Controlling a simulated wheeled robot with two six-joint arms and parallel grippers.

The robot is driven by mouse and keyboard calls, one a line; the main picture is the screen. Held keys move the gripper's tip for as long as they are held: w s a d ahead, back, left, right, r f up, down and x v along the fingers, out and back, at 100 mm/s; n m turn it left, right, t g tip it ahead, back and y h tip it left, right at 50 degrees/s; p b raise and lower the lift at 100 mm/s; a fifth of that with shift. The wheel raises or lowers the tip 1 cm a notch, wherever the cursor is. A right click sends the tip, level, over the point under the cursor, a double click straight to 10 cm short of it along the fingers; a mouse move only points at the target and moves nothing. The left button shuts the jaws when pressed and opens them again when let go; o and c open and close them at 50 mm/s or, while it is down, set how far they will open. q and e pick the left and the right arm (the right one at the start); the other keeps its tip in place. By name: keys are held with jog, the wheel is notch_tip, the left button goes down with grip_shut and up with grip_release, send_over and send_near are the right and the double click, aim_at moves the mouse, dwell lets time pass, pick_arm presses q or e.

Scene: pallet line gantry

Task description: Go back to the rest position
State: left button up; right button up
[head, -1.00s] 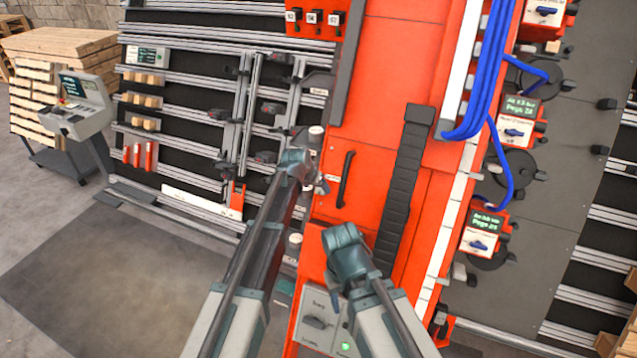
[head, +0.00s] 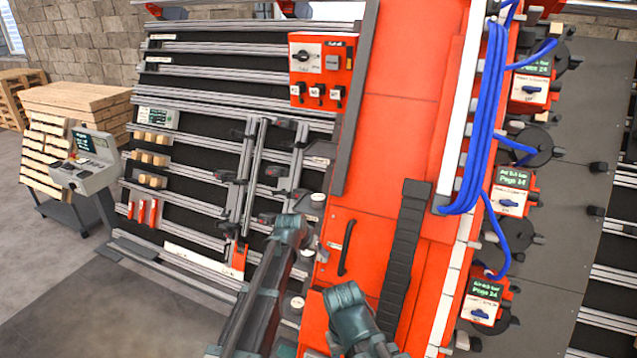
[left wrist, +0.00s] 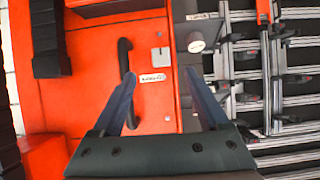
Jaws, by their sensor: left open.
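My left arm reaches in from below in the head view. Its gripper (head: 309,246) is small there, in front of the left edge of the orange gantry panel (head: 380,120). In the left wrist view my left gripper (left wrist: 164,88) has its two blue-grey fingers wide apart with nothing between them. Behind them are the orange panel (left wrist: 90,105), a black handle (left wrist: 125,50) and a small white label. My right arm (head: 348,305) shows at the bottom centre of the head view, in front of the panel. No fingers of the right gripper can be made out.
A black cable chain (head: 405,250) and blue hoses (head: 482,125) run along the gantry. A black rack with rails (head: 200,105) stands to the left, with a control console (head: 88,165) and stacked pallets (head: 85,98) beyond. Grey floor (head: 50,300) at lower left is clear.

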pick_arm(q)
jog(key=s+f+g+y+b, duration=0.1)
jog(key=s+f+g+b, duration=0.1)
jog(key=s+f+b, duration=0.4)
jog(key=s+a+f+g+y+b, duration=0.1)
jog(key=s+f+b, duration=0.6)
jog(key=s, duration=0.9)
jog(key=s+a+f+g+y+b, duration=0.1)
jog(key=s+f+g+y+b, duration=0.1)
jog(key=s+f+b, duration=0.5)
jog(key=s+f+g, duration=0.1)
jog(key=s+f, duration=0.3)
jog(key=s, duration=0.1)
jog(key=shift+a+n+g, duration=0.25)
jog(key=shift+n+g, duration=0.15)
